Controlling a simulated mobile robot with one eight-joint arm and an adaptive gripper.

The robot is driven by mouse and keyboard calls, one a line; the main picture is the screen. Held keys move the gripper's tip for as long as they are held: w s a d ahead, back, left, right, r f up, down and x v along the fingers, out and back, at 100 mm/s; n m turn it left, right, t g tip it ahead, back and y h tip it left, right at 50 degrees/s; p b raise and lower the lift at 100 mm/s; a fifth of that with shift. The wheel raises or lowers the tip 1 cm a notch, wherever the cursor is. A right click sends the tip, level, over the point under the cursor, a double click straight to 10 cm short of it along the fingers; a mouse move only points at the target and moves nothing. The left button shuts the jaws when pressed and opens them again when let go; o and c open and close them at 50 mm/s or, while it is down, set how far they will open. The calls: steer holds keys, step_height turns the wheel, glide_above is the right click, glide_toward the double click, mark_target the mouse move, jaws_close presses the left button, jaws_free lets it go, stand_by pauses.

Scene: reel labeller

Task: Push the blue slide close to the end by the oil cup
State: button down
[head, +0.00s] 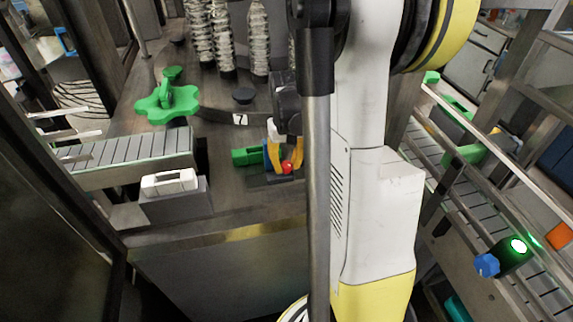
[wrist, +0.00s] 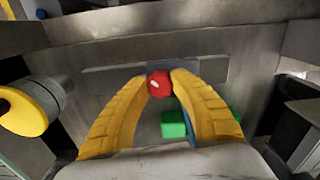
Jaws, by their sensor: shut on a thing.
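My gripper (head: 285,165) points down at the small slide unit on the bench, and its yellow fingers are closed on a red knob (head: 288,168). In the wrist view the fingertips (wrist: 159,84) press on both sides of the red knob (wrist: 159,85). A strip of the blue slide (head: 272,158) shows beside the fingers; most of it is hidden by them. A green block (head: 247,156) lies just left of it and also shows in the wrist view (wrist: 173,124). I cannot pick out the oil cup for certain.
A green star-shaped handwheel (head: 167,103) and a black knob (head: 243,96) stand behind to the left. A white-topped box (head: 170,181) and a conveyor (head: 125,155) are at left. Another conveyor (head: 520,265) runs along the right. The bench front edge (head: 220,236) is near.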

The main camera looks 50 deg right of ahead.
mark_target(286, 165)
steer(key=c, duration=1.1)
jaws_free()
steer(key=shift+o, duration=0.2)
step_height(286, 165, up, 12)
